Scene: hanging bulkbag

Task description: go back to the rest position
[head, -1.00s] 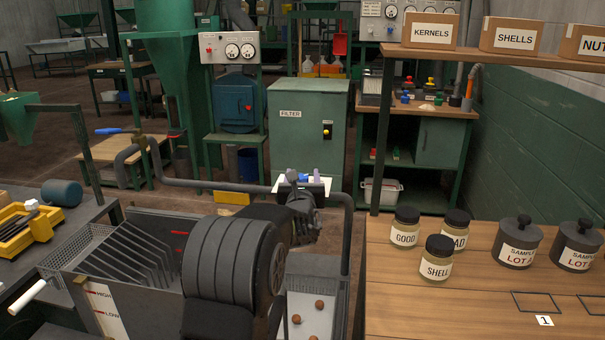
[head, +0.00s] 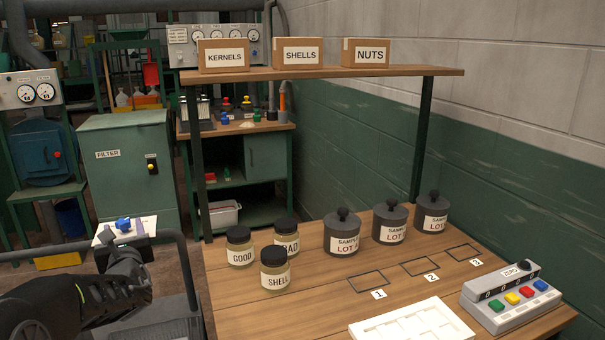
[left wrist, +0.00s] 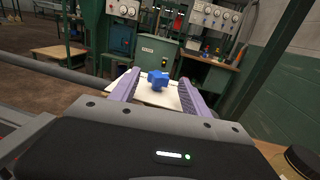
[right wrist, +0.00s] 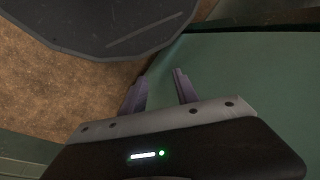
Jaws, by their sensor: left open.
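My left gripper (head: 122,236) is at the left of the head view, in front of the green filter cabinet. In the left wrist view its two pale fingers (left wrist: 157,88) are spread apart. A small blue object (left wrist: 157,80) on a white surface (left wrist: 150,97) shows between and beyond them; I cannot tell the distance. My right gripper is outside the head view. In the right wrist view its fingers (right wrist: 163,76) stand apart with nothing visible between them, near a dark rounded shape and a green surface.
A wooden bench (head: 300,290) on the right holds three labelled jars (head: 275,270), three grey sample pots (head: 390,224), a white tray (head: 415,325) and a button box (head: 512,297). A shelf (head: 320,74) with labelled boxes stands above. A grey pipe rail (head: 185,255) runs beside the left gripper.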

